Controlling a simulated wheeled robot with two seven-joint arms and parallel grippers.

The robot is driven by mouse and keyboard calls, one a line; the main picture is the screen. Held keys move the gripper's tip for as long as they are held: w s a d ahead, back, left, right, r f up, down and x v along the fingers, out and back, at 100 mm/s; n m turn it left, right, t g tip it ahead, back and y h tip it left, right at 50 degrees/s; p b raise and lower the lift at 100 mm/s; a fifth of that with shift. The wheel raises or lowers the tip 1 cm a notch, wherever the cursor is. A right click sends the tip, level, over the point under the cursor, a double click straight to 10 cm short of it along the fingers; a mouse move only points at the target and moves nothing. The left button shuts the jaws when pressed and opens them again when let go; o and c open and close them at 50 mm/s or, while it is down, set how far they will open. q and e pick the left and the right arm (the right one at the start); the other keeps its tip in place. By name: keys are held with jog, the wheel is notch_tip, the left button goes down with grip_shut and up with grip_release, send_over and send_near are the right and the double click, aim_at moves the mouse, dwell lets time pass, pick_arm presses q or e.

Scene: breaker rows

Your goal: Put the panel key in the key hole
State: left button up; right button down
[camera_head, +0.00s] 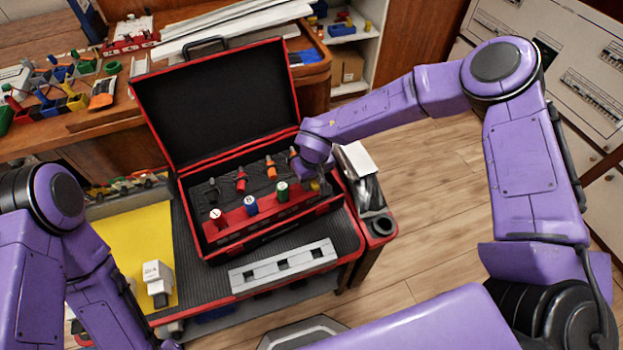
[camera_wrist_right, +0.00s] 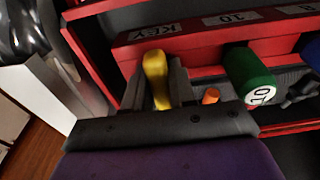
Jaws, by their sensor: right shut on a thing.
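The panel key, with a yellow handle (camera_wrist_right: 156,72), stands between the fingers of my right gripper (camera_wrist_right: 160,88), which is shut on it. In the head view a bit of the yellow key (camera_head: 315,186) shows under my right gripper (camera_head: 322,183), at the right end of the red toolbox (camera_head: 243,243). A red strip with a KEY label (camera_wrist_right: 163,30) lies just beyond the handle. The key's lower end and the key hole are hidden, so I cannot tell whether it is in the hole. My left gripper is out of view; only its arm shows.
Beside the key are a green-handled tool (camera_wrist_right: 250,72) marked 10, a blue one (camera_head: 249,206) and a red one (camera_head: 217,217). The open lid (camera_head: 218,108) stands behind. A grey slotted rail (camera_head: 283,266) lies in front, and a white block (camera_head: 157,283) sits at left.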

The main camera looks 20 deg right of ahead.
jog(key=shift+s+f, duration=0.3)
jog(key=shift+f, duration=0.2)
jog(key=c, duration=1)
grip_release()
jog(key=shift+o, duration=0.4)
jog(key=shift+a, duration=0.1)
jog(key=r, duration=0.5)
jog(key=shift+w+d+r, duration=0.1)
jog(key=shift+w+d, duration=0.1)
jog(key=shift+d, duration=0.1)
notch_tip(320, 180, up, 8)
jog(key=s+p, duration=0.1)
jog(key=shift+s, duration=0.1)
